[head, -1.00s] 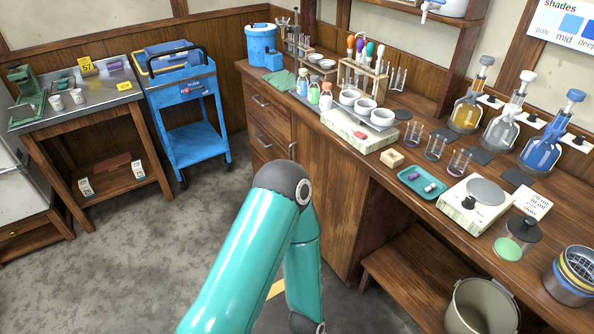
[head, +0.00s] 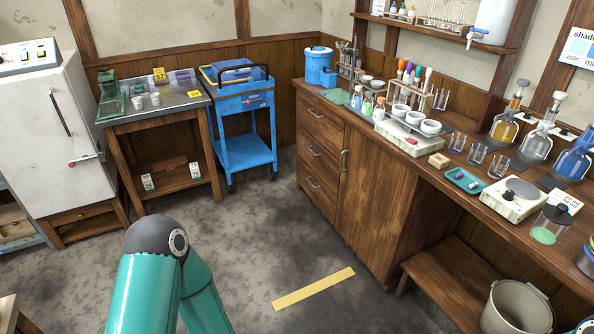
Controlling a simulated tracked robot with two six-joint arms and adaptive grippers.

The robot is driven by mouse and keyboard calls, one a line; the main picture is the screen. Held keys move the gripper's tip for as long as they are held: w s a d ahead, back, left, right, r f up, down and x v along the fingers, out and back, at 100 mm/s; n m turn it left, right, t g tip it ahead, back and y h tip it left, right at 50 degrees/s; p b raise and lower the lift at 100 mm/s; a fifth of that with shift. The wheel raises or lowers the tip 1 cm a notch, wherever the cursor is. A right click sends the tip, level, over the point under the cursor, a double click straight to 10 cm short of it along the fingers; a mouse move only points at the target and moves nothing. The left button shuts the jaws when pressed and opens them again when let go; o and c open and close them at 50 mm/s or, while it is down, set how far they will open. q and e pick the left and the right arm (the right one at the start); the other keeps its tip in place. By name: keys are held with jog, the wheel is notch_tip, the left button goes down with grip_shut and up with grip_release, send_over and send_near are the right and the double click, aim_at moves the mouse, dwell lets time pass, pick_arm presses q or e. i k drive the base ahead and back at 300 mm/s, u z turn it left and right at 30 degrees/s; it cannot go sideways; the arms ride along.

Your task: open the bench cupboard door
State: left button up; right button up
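The bench cupboard door (head: 364,208) is a brown wooden panel under the bench, right of a stack of drawers. It is shut, with a vertical metal handle (head: 343,161) near its upper left edge. A teal arm of mine with a dark grey joint is at the lower left, well away from the door. Neither gripper is in view.
Three drawers (head: 320,156) with metal handles are left of the door. A blue trolley (head: 246,151) stands further left. An open shelf (head: 455,280) with a bin (head: 517,308) is at the right. Grey floor with a yellow strip (head: 314,288) is clear before the door.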

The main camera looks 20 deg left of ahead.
aim_at(377, 191)
jog(key=u, duration=0.45)
jog(key=k, duration=0.45)
jog(key=u, duration=0.7)
jog(key=i, duration=1.15)
jog(key=z, duration=0.5)
jog(key=i, duration=1.55)
jog(key=z, duration=0.45)
